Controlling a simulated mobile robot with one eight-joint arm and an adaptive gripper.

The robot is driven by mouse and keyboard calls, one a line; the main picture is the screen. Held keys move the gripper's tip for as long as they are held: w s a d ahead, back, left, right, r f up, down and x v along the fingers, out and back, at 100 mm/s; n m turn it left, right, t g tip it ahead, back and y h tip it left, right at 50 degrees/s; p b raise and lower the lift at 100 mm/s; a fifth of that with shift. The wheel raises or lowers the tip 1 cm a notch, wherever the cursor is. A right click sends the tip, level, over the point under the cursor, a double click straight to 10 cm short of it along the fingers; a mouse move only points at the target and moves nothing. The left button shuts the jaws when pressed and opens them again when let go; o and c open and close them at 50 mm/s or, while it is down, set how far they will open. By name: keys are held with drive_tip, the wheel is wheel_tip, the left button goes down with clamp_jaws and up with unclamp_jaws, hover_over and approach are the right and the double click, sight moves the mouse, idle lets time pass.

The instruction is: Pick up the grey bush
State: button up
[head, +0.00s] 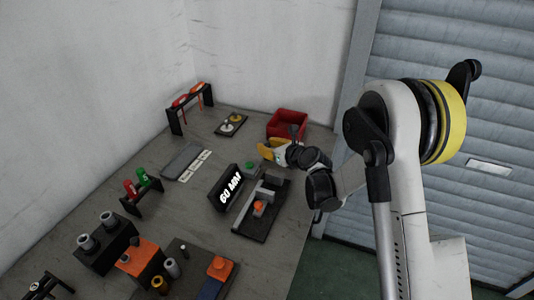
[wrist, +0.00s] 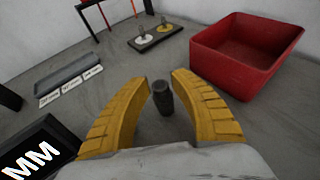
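A dark grey upright cylinder (wrist: 162,98), which looks like the grey bush, stands on the table between my two yellow fingers in the wrist view. My gripper (wrist: 160,78) is open, with a gap on both sides of the cylinder, and I see no contact. In the head view my gripper (head: 268,149) is low over the table near the bin. The grey palm hides the near part of the wrist view.
The red bin (wrist: 215,62) stands close on the right. A black plate (wrist: 160,38) with two small discs lies behind. The black "60 MM" block (head: 228,187) and a dark fixture (head: 250,225) are nearby. Grey cylinders (head: 87,243) stand on a black block at the left.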

clamp_jaws()
drive_tip(key=shift+r, duration=0.1)
